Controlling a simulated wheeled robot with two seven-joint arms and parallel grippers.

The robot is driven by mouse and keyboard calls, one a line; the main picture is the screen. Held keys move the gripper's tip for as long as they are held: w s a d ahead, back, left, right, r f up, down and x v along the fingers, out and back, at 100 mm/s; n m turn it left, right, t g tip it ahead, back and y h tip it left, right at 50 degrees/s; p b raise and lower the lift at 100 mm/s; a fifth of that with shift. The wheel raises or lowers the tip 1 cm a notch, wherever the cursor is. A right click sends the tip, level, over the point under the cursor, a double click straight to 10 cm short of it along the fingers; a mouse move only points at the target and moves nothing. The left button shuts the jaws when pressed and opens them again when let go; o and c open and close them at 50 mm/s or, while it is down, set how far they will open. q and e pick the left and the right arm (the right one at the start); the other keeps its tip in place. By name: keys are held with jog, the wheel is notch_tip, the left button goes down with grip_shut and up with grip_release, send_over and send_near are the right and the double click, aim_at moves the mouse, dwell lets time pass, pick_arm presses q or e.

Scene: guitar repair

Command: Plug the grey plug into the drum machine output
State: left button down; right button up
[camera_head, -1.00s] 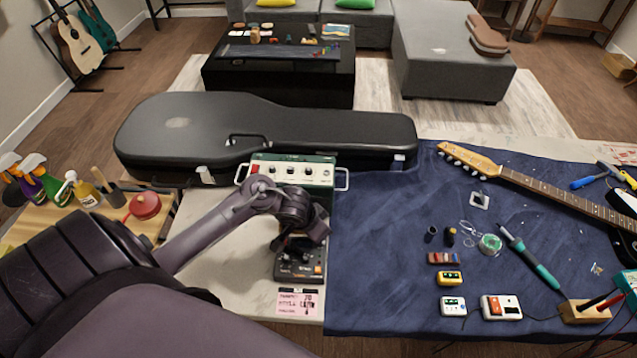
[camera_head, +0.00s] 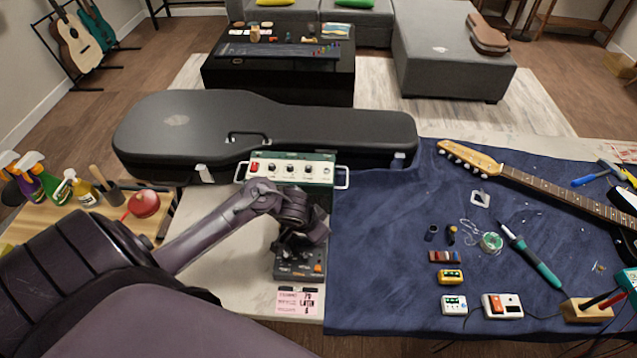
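A dark grey box with knobs and small orange buttons, which looks like the drum machine (camera_head: 300,267), lies on the pale tabletop in front of the green unit. My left arm reaches in from the left, and my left gripper (camera_head: 290,250) is over the box's back part. The gripper's fingers are dark and blurred into the box, so I cannot tell whether they are open or what they hold. I cannot make out the grey plug or the output socket. My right gripper is not in view.
A green and white unit (camera_head: 292,169) with side handles stands just behind my gripper. Behind it lies a black guitar case (camera_head: 200,135). A pink note (camera_head: 297,301) lies in front of the box. Pedals, a soldering iron (camera_head: 530,255) and a guitar lie on the blue cloth (camera_head: 380,250).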

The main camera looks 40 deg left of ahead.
pick_arm(q)
jog(key=shift+f, duration=0.55)
jog(key=c, duration=1.4)
grip_release()
jog(key=shift+o, duration=0.5)
jog(key=o, duration=0.3)
jog(key=shift+o, duration=0.2)
jog(key=shift+r, duration=0.1)
notch_tip(320, 180, up, 8)
jog(key=p, duration=0.9)
